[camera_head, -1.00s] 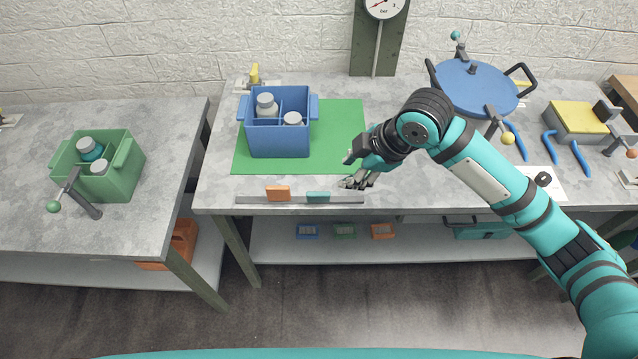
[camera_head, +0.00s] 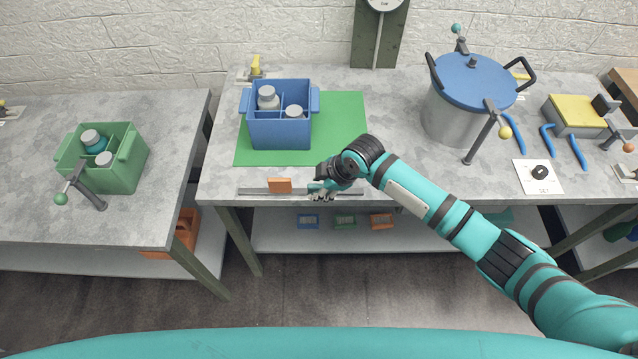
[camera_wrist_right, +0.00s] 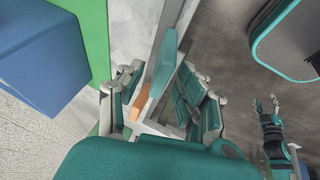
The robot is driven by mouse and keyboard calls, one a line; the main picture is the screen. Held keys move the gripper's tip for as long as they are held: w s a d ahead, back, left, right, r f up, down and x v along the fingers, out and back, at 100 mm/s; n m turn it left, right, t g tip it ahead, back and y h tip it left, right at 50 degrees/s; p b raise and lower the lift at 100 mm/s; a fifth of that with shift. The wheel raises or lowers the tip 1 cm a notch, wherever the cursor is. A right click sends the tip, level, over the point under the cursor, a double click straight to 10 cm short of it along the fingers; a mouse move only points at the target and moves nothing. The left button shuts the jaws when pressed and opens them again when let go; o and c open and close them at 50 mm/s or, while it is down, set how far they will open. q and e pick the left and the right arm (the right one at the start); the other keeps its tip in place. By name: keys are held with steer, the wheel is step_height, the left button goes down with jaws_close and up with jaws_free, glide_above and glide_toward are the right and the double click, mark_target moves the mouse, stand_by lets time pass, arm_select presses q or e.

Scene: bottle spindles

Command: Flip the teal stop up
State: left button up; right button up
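The teal stop (camera_wrist_right: 165,62) sits on the metal rail (camera_head: 350,194) along the table's front edge. In the wrist view it lies between the fingers of my right gripper (camera_wrist_right: 160,98), which is open around it with no clear grip. In the head view my right gripper (camera_head: 322,190) is over the rail's right part and mostly hides the teal stop. The orange stop (camera_head: 280,186) stands on the rail to the left; it also shows beyond the teal stop in the wrist view (camera_wrist_right: 140,102). My left gripper (camera_wrist_right: 265,104) appears in the wrist view, open and empty, away from the rail.
A blue divided crate (camera_head: 280,132) with bottles stands on a green mat (camera_head: 350,120) behind the rail. A green crate (camera_head: 122,175) is on the left table. A pot (camera_head: 462,118) with a blue lid and small levers stand at the right.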

steer(key=shift+a+f, duration=0.1)
steer(key=shift+f, duration=0.1)
jaws_close()
steer(key=shift+w+r+g+b, duration=0.1)
steer(key=shift+w+g+b, duration=0.25)
steer(key=shift+w+g, duration=0.25)
steer(key=shift+w+m+g+b, duration=0.3)
steer(key=shift+g+b, duration=0.4)
steer(key=shift+r+g, duration=0.15)
steer(key=shift+g, duration=0.15)
